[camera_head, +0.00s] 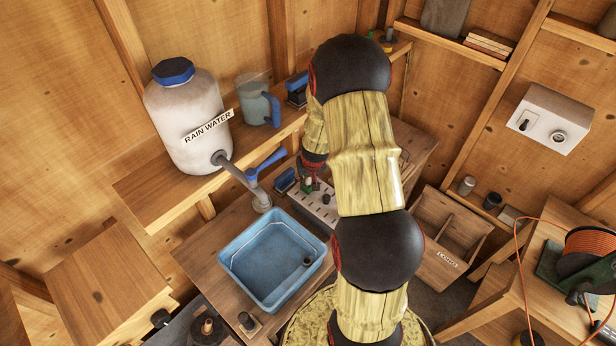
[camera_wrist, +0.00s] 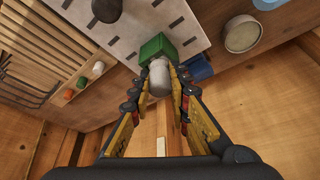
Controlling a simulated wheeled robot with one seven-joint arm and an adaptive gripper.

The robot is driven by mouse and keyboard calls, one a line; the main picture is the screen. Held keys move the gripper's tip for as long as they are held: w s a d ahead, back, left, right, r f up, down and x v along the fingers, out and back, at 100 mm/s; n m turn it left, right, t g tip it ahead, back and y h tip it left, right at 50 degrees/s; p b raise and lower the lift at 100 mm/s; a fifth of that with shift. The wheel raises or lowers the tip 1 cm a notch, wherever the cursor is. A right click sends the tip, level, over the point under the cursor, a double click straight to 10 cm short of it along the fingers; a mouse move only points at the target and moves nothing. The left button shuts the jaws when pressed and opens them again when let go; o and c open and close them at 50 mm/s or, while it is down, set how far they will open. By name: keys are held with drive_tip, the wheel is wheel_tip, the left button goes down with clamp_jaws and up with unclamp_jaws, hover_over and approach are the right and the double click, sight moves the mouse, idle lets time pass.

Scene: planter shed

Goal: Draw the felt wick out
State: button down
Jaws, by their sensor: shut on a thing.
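The felt wick, a pale grey rounded stub (camera_wrist: 159,82), is between my gripper's (camera_wrist: 160,72) fingertips in the wrist view. My gripper is shut on it. A green block (camera_wrist: 157,47) lies just beyond the wick, and I cannot tell how far the wick sits in it. In the head view the panel (camera_head: 318,207) is on the bench behind the blue basin, and the green block (camera_head: 306,184) shows as a small patch. My arm hides much of the gripper there.
A blue basin (camera_head: 250,240) stands left of my arm, below the tap of the rain water tank (camera_head: 187,120). A dark knob (camera_wrist: 107,8) stands on the panel. A blue object (camera_wrist: 199,68) is close right of my fingers. A divided wooden crate (camera_head: 440,262) stands right.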

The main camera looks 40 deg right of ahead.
drive_tip(key=shift+r+p, duration=0.6)
drive_tip(key=shift+r, duration=0.05)
idle(0.3)
drive_tip(key=shift+r+p, duration=3.2)
drive_tip(key=shift+r, duration=0.2)
